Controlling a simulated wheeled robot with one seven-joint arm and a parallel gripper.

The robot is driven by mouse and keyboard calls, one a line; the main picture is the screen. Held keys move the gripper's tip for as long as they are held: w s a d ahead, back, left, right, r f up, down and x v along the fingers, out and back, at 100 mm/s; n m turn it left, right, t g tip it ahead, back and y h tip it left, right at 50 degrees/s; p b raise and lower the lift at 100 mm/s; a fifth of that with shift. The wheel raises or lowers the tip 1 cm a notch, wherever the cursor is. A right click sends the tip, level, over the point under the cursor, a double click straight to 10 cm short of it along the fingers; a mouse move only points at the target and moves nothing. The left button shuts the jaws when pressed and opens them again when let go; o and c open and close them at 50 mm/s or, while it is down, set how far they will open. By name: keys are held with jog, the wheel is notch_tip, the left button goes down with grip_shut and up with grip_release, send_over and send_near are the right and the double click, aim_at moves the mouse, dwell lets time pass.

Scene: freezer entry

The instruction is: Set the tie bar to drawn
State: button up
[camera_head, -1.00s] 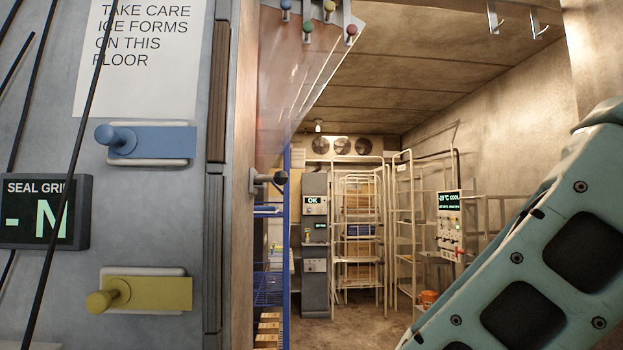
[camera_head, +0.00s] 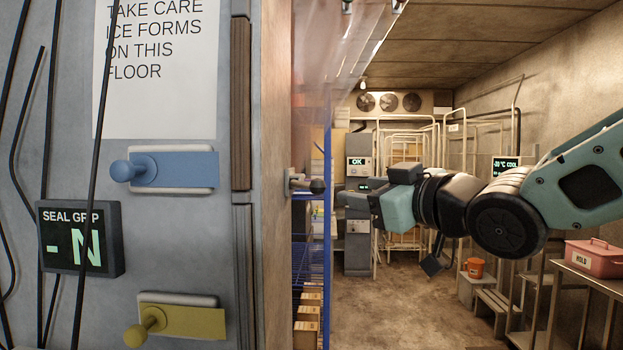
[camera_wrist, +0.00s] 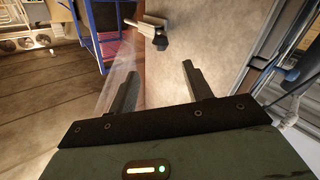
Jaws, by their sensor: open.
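A short metal bar with a dark rounded end (camera_head: 305,184) sticks out from the doorway's edge in the head view; it may be the tie bar, but no label shows. It also shows in the wrist view as a pale fitting (camera_wrist: 150,30) on the brown edge, beyond my fingertips. My gripper (camera_head: 346,200) is to the right of the bar in the head view, with a gap between them. In the wrist view my gripper (camera_wrist: 158,80) has its fingers apart with nothing between them. The clear strip curtain (camera_head: 340,45) hangs at the doorway's top.
A blue lever (camera_head: 180,168) and a yellow lever (camera_head: 190,322) are on the grey panel, with a SEAL GRIP display (camera_head: 80,238) beside them. A blue rack (camera_head: 327,250) stands just inside the doorway. A red box (camera_head: 595,260) rests on a shelf at right.

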aim_at(310, 184)
jog(key=p+x, duration=0.5)
jog(key=x, duration=0.8)
jog(key=shift+w+a+r+p, duration=0.1)
jog(key=shift+w+a+p, duration=0.2)
jog(key=shift+p, duration=0.05)
jog(key=shift+w+a, duration=0.45)
jog(key=shift+w, duration=0.05)
jog(key=shift+c, duration=0.3)
